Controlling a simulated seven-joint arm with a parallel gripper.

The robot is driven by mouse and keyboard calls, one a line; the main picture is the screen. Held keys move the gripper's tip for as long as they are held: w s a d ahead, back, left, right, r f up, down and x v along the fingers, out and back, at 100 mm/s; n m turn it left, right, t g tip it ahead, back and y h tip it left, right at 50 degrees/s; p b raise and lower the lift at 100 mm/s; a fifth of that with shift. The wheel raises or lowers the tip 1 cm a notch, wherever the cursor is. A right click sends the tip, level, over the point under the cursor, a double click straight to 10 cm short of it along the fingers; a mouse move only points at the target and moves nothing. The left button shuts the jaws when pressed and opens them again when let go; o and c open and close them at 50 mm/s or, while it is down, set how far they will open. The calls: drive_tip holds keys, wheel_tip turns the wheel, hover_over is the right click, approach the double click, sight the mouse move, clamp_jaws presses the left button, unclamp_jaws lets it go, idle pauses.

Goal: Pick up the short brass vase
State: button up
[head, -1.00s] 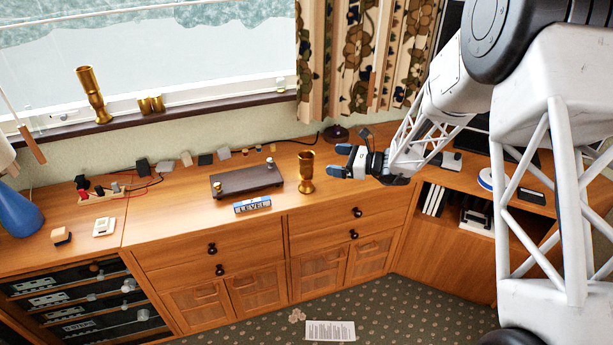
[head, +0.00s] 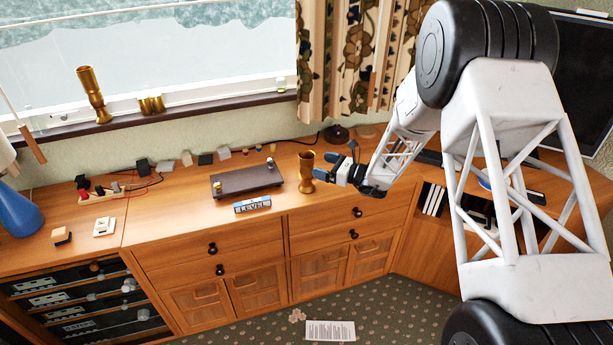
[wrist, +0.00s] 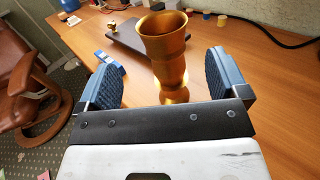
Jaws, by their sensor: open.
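A brass vase (head: 306,174) with a flared top and narrow waist stands upright on the wooden cabinet top, near its front edge. It also shows in the wrist view (wrist: 165,50), between my two blue finger pads and a little beyond them. My gripper (head: 327,165) is open and empty, just right of the vase in the head view. I see no clear contact between the fingers and the vase. A second, taller-looking brass vase (head: 93,95) stands on the windowsill at the left.
A dark tray-like board (head: 246,181) with small items lies left of the vase. A blue-and-white "LEVEL" box (head: 252,205) is in front of it. Small brass cups (head: 152,104) stand on the sill. Cables and small blocks run along the wall. A brown chair (wrist: 20,75) shows in the wrist view.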

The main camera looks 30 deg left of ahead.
sight(314, 161)
drive_tip(key=shift+a, duration=0.95)
drive_tip(key=shift+w+a, duration=0.2)
drive_tip(key=shift+a, duration=2.4)
drive_tip(key=shift+r, duration=0.1)
clamp_jaws()
